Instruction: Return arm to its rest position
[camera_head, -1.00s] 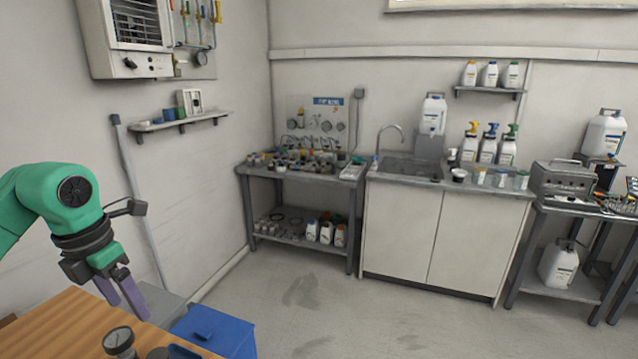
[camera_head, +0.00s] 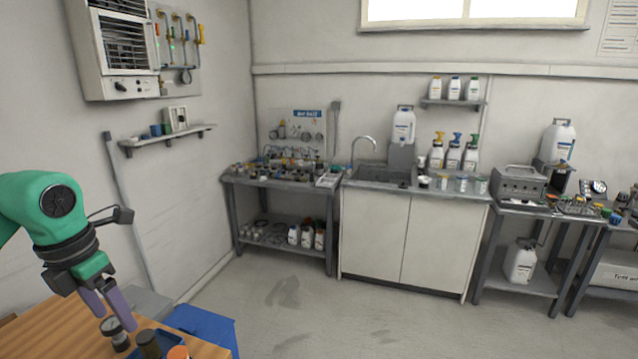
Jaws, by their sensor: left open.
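My left arm, green with a dark wrist, comes in from the left edge. My left gripper (camera_head: 112,307) points down over the wooden table (camera_head: 55,329) at the lower left. Its two purple-grey fingers are apart, and I see nothing held between them. A small round gauge (camera_head: 114,331) stands on the table just below the fingertips; I cannot tell whether they touch it. My right gripper is not in view.
Beside the gauge are a dark cylinder (camera_head: 148,344) and an orange-topped part (camera_head: 178,352). A blue bin (camera_head: 205,326) stands past the table's right edge. A sink cabinet (camera_head: 405,238) and workbench (camera_head: 281,184) line the back wall. The middle floor is clear.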

